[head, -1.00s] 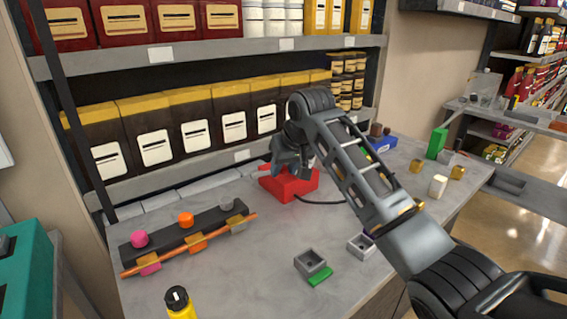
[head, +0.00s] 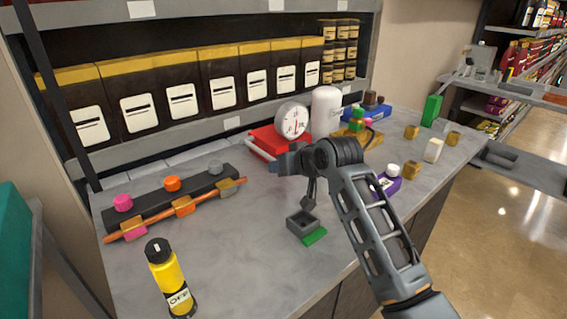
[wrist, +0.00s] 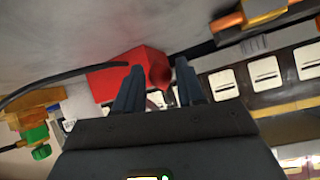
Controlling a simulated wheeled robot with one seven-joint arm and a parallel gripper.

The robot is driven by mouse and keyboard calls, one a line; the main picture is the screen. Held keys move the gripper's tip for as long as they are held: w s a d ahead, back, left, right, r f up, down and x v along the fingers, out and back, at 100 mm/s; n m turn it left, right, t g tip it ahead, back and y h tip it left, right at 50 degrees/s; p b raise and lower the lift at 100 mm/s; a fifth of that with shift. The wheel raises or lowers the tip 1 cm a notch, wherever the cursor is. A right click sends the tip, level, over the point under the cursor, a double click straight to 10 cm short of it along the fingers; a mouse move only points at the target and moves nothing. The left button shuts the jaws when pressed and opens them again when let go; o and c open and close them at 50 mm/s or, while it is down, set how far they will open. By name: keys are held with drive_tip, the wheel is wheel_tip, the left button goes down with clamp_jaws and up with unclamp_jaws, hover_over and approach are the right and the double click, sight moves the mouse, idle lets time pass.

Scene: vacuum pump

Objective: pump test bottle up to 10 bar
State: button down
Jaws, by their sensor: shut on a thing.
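The red pump box (head: 272,138) stands on the bench with a round white dial gauge (head: 293,120) on it. The gauge has a red needle; its number is too small to read. A white bottle (head: 326,108) stands just behind the gauge. My gripper (head: 277,166) is low at the front of the red box, seen from the side. The fingertip contact is partly hidden.
A dark hose (wrist: 60,85) runs from the box towards a yellow-and-green fitting (head: 357,125). A grey open block (head: 303,224), a yellow bottle marked OFF (head: 168,275) and a rack with coloured knobs (head: 172,198) stand nearby. A loaded shelf (head: 210,85) stands behind.

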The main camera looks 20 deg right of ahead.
drive_tip(key=shift+s+f, duration=0.1)
drive_tip(key=shift+f, duration=0.3)
drive_tip(key=c, duration=1)
unclamp_jaws()
drive_tip(key=o, duration=0.3)
drive_tip(key=shift+r, duration=0.2)
drive_tip(key=v, duration=0.7)
drive_tip(key=shift+s+d+r, duration=0.15)
drive_tip(key=shift+s+r, duration=0.05)
drive_tip(key=shift+s, duration=0.05)
